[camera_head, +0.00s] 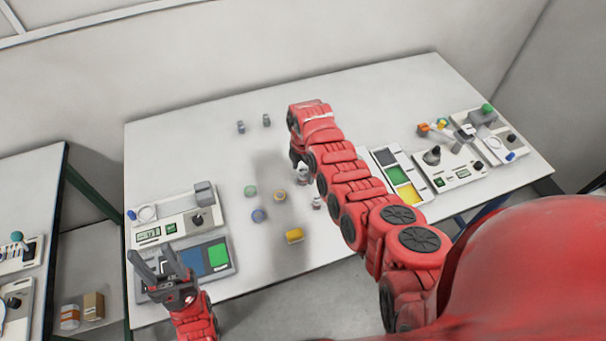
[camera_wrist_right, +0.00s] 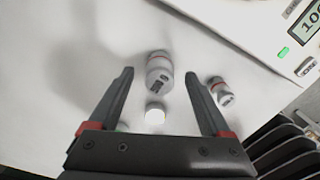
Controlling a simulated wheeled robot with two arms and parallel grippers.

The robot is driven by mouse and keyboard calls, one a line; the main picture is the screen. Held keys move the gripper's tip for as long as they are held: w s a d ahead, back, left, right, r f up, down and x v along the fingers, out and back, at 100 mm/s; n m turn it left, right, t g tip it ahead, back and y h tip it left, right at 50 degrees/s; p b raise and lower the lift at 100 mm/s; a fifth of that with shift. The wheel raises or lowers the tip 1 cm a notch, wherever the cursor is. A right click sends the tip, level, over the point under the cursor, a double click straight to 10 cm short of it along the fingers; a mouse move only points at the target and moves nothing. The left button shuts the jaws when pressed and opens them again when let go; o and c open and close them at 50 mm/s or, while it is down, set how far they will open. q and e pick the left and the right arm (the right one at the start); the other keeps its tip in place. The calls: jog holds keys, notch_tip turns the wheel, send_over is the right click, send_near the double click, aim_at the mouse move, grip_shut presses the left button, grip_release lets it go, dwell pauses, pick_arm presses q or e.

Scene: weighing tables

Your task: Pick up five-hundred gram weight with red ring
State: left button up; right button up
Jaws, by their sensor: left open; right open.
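A grey cylindrical weight with a red ring and dark marking (camera_wrist_right: 158,76) shows between the finger lines of my right gripper (camera_wrist_right: 160,78). Its marking is too small to read. A smaller grey weight with a red ring (camera_wrist_right: 222,95) lies just right of the right finger. In the head view, small grey weights stand close by my right gripper (camera_head: 297,158), at the end of the arm: one weight (camera_head: 303,175) and another (camera_head: 317,202). The right gripper is open and partly hidden by its arm. My left gripper (camera_head: 158,264) is open and empty over the left tray.
Green (camera_head: 250,191), blue (camera_head: 259,215) and yellow (camera_head: 295,236) pieces lie mid-table. Two grey weights (camera_head: 240,127) stand at the back. Scales stand left (camera_head: 165,230) and right (camera_head: 455,178).

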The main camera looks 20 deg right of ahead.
jog(key=shift+f, duration=0.1)
grip_shut()
dwell(0.4)
